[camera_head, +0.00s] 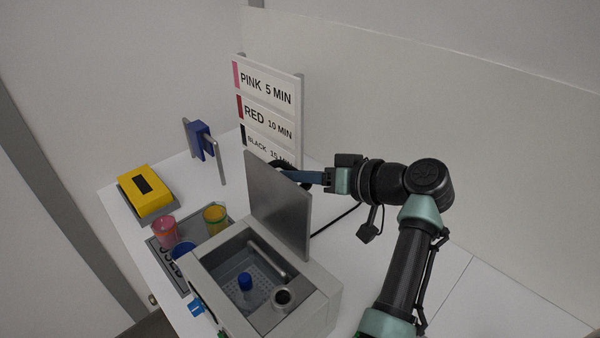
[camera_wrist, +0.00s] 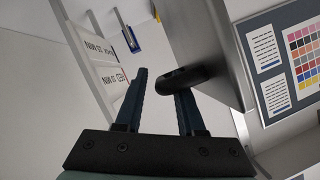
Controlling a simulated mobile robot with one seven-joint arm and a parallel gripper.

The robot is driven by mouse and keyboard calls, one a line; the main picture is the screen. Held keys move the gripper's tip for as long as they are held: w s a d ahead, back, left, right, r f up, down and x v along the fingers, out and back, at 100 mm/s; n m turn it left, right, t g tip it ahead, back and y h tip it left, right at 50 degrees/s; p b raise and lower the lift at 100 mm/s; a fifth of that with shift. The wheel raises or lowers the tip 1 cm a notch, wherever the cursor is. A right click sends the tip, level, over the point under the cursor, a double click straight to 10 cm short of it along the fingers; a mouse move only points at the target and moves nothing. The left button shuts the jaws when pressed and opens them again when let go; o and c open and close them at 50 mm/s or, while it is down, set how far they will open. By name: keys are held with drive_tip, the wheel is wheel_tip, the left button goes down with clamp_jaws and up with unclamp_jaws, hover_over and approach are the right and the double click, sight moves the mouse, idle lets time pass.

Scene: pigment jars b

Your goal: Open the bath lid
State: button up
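The grey bath (camera_head: 320,303) stands open on the white table in the head view. Its flat metal lid (camera_head: 280,207) stands roughly upright along the bath's back edge. My gripper (camera_head: 305,178) is behind the lid at its upper right, with its fingertips partly hidden. In the wrist view, the two fingers of my gripper (camera_wrist: 161,84) are apart. The lid (camera_wrist: 205,40) rises at their right. A black handle (camera_wrist: 187,77) on the lid crosses in front of the right fingertip; I cannot tell whether they touch.
Inside the bath are a blue-capped item (camera_head: 245,283) and a metal cup (camera_head: 282,297). Pink (camera_head: 166,231) and yellow (camera_head: 215,217) jars stand at left near a yellow box (camera_head: 146,190). The sign stand (camera_head: 268,95) rises close behind the lid.

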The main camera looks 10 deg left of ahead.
drive_tip(key=shift+o, duration=0.6)
drive_tip(key=shift+f, duration=0.15)
drive_tip(key=shift+s+d, duration=0.1)
drive_tip(key=shift+d, duration=0.1)
drive_tip(key=b+v, duration=0.4)
drive_tip(key=v, duration=0.8)
drive_tip(key=shift+d+r, duration=0.25)
drive_tip(key=shift+s, duration=0.1)
